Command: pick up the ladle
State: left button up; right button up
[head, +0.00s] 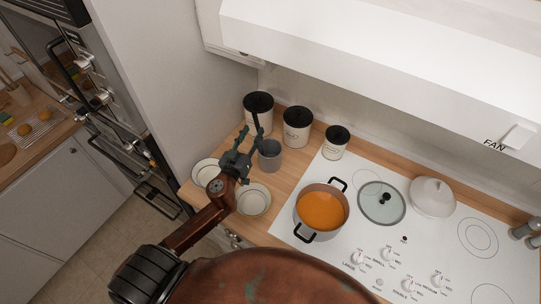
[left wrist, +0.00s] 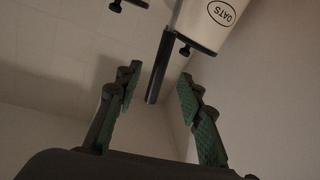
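A dark, thin handle (head: 257,123), which looks like the ladle's, stands up beside the grey cup (head: 269,154) on the wooden counter. Its lower end is hidden behind my gripper, so I cannot tell whether it sits in the cup. My left gripper (head: 246,143) is at this handle, just left of the cup. In the left wrist view the dark handle (left wrist: 158,68) shows between the two green-padded fingers of the left gripper (left wrist: 160,82), with gaps on both sides. The gripper is open. My right gripper is not in view.
Three lidded canisters (head: 297,126) stand along the wall behind the cup. Two plates (head: 254,200) lie near the counter's front edge. A pot of orange soup (head: 322,209), a glass lid (head: 382,203) and a white lidded pot (head: 432,197) are on the cooktop. Wall ovens are at left.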

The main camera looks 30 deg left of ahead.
aim_at(256, 127)
pick_arm(q)
jog(key=shift+w+a+r+p, duration=0.15)
jog(key=shift+w+p, duration=0.25)
jog(key=shift+w, duration=0.85)
jog(key=shift+w+a+f, duration=0.1)
jog(key=shift+w, duration=0.5)
jog(key=shift+w+a+f, duration=0.1)
jog(key=shift+w, duration=0.45)
jog(key=shift+d, duration=0.1)
jog(key=c, duration=0.8)
grip_shut()
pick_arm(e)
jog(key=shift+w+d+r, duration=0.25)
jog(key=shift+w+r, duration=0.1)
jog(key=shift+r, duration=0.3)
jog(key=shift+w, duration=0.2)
